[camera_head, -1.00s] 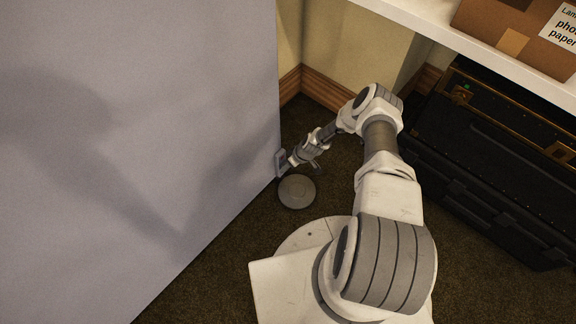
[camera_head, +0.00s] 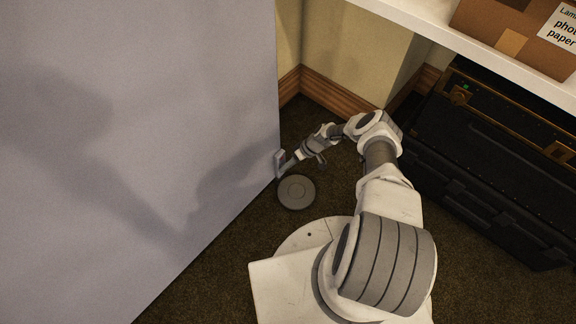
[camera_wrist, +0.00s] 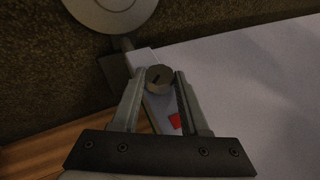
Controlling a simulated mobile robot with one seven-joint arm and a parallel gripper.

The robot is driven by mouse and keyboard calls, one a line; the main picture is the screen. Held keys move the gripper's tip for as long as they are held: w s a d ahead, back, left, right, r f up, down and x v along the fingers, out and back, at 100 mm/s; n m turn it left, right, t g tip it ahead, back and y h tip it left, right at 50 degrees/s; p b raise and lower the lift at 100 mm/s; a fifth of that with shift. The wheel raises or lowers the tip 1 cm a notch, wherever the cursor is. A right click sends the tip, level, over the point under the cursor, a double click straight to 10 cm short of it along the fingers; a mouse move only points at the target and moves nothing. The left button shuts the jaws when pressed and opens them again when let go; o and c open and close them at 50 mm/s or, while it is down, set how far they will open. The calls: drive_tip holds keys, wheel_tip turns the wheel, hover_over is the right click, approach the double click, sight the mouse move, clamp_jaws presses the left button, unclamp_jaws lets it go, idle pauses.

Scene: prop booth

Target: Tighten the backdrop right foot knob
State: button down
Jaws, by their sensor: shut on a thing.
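The backdrop (camera_head: 130,130) is a large pale grey panel filling the left of the head view; it also shows at the right of the wrist view (camera_wrist: 265,85). In the wrist view, the right foot knob (camera_wrist: 158,80) is a small round grey knob with a dark slot mark. My gripper (camera_wrist: 157,82) has its two fingers closed on either side of the knob. In the head view my gripper (camera_head: 281,170) is at the panel's lower right edge, where the knob is too small to make out. A red mark (camera_wrist: 175,121) shows below the knob.
A round grey disc (camera_head: 296,192) lies on the dark carpet by the panel's foot. A black case (camera_head: 490,165) stands at right, under a white shelf (camera_head: 470,45) bearing a cardboard box (camera_head: 500,30). Wooden baseboard (camera_head: 335,97) runs behind.

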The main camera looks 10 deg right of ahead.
drive_tip(key=shift+y, duration=0.3)
drive_tip(key=shift+c, duration=2.1)
unclamp_jaws()
drive_tip(key=shift+d, duration=0.1)
drive_tip(key=w+p+v, duration=0.1)
drive_tip(key=p+v, duration=0.4)
drive_tip(key=v, duration=1.2)
drive_tip(key=shift+s, duration=0.15)
drive_tip(key=shift+d+r, duration=0.1)
drive_tip(key=shift+r, duration=0.05)
